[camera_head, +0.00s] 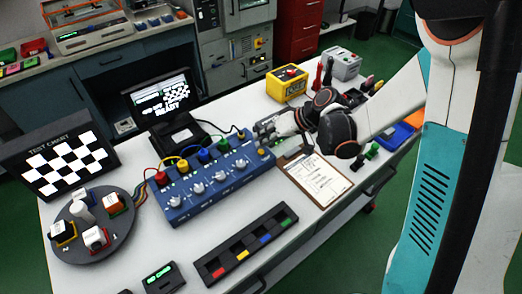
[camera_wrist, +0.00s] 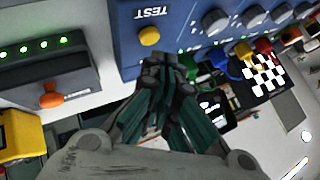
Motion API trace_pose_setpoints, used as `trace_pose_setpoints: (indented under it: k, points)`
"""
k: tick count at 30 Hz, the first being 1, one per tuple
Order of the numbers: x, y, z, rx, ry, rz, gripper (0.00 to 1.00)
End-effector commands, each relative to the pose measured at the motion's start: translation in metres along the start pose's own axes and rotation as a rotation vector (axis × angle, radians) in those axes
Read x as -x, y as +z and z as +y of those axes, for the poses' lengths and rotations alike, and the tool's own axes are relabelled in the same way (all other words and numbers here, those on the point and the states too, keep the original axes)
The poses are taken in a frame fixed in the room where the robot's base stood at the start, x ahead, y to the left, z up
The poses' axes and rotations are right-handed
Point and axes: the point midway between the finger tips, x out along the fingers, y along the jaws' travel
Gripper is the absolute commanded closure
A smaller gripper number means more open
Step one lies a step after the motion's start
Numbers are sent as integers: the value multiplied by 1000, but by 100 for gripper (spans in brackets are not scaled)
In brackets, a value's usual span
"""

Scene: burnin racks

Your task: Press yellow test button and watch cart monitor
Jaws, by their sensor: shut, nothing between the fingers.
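The yellow test button (camera_wrist: 149,36) is on the blue panel (camera_wrist: 185,25), next to the printed word TEST, in the wrist view. In the head view it shows at the right end of the blue box (camera_head: 215,184). My gripper (camera_wrist: 168,66) is shut and empty, its fingertips close to the panel and a little below the button in the wrist picture. I see no contact with the button. In the head view my gripper (camera_head: 264,131) is at the box's right end. The monitor (camera_head: 160,101) behind the box shows a checkerboard and text that seems to read READY.
A TEST CHART board (camera_head: 58,155) and a round platform (camera_head: 92,228) with several small blocks stand at left. A clipboard (camera_head: 314,179) lies right of the blue box. A yellow box (camera_head: 287,83) stands behind. A strip with coloured tabs (camera_head: 239,246) lies in front.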

Motion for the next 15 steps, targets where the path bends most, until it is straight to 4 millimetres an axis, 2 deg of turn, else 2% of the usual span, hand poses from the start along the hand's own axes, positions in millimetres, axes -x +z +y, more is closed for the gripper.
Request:
trace_pose_setpoints:
  k: [15]
  points:
    - [-5, 4, 4, 0, 0, 0, 100]
